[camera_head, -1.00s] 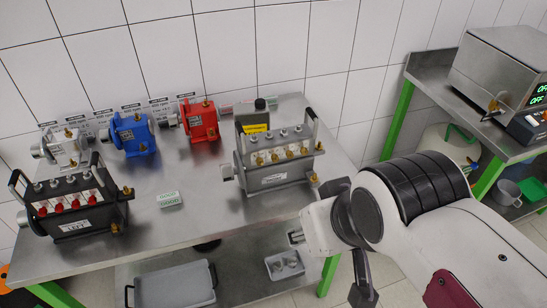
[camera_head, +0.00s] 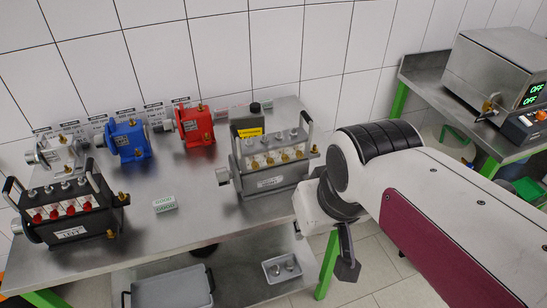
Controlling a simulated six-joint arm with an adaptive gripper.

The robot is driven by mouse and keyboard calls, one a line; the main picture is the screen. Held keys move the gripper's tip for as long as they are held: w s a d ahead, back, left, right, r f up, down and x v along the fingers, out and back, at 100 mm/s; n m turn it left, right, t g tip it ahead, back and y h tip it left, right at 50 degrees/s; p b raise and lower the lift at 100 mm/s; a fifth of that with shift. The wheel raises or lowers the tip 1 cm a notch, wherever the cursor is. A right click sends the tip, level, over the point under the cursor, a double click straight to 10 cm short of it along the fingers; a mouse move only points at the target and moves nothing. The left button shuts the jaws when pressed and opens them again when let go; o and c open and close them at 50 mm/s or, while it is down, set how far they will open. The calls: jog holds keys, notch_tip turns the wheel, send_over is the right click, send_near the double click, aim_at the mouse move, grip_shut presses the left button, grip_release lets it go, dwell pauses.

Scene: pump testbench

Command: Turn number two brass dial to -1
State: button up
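My gripper (camera_head: 342,250) is to the right of and below this block, beyond the table's front right corner and apart from the dials. Only a dark part of it shows under my white wrist; the fingertips are mostly hidden.
A similar block with red dials (camera_head: 62,210) stands at the left. White, blue (camera_head: 128,139) and red (camera_head: 195,126) pumps line the back. A grey tray (camera_head: 172,288) is below. An oven-like device (camera_head: 500,75) stands far right.

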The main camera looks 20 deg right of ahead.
jog(key=w+d+f+m+g+y, duration=0.1)
jog(key=w+d, duration=0.1)
jog(key=w, duration=0.6)
jog(key=w+d+f, duration=0.1)
jog(key=w+f, duration=0.1)
jog(key=w, duration=0.7)
jog(key=n+t, duration=0.1)
send_near(272, 161)
jog(key=shift+d+f+y, duration=0.25)
jog(key=shift+d+y, duration=0.05)
jog(key=shift+y, duration=0.1)
jog(key=shift+f, duration=0.1)
jog(key=shift+x, duration=3.85)
grip_shut()
